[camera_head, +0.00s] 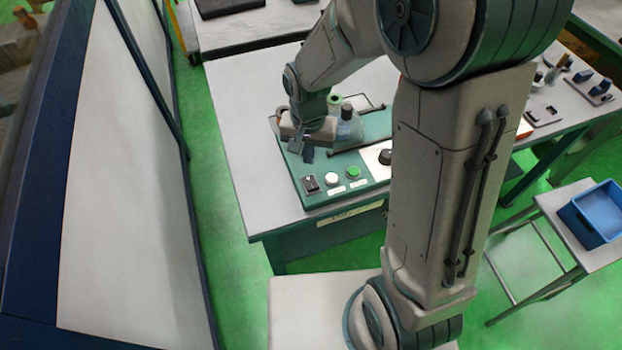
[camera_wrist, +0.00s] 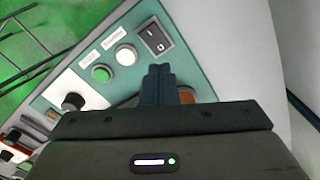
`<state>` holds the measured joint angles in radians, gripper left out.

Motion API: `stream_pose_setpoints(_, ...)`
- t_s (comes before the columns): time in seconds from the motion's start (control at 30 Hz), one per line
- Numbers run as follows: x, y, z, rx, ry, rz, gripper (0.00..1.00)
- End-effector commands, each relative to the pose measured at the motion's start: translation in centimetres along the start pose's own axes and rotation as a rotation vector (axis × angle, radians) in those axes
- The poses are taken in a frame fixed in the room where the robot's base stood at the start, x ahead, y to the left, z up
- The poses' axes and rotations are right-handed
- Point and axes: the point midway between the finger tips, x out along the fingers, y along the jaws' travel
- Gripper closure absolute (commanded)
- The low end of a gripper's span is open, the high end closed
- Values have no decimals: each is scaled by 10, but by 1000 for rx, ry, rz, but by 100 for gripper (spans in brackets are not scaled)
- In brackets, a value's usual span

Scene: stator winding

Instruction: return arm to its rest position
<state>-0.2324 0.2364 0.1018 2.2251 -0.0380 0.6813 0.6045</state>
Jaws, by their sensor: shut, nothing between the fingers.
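My gripper (camera_head: 308,152) is over the left part of a green control panel (camera_head: 325,196) on the workbench. In the wrist view its dark fingers (camera_wrist: 158,84) are together with nothing between them. Near the fingers the panel has a black rocker switch (camera_wrist: 155,37), a white button (camera_wrist: 126,55) and a green button (camera_wrist: 102,73). A black knob (camera_wrist: 73,101) sits farther along the panel. I cannot tell whether the fingers touch the panel. My arm hides part of the panel and the bench in the head view.
The grey workbench (camera_head: 228,120) has bare surface left of the panel. A white panel wall (camera_head: 125,200) stands at the left. A blue bin (camera_head: 597,215) is on a small table at the right. Several small parts lie on the bench at the upper right. Green floor shows between them.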

Motion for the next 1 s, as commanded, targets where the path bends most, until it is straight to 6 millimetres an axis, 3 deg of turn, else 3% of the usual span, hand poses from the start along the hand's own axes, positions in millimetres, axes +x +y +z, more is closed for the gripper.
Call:
stream_pose_setpoints(0.47, -7, 5, 0, -6, 11, -4, 100)
stream_pose_setpoints(0.67, -49, 35, 6, -47, 75, -21, 100)
stream_pose_setpoints(1.0, -120, 101, 44, -149, 215, -40, 100)
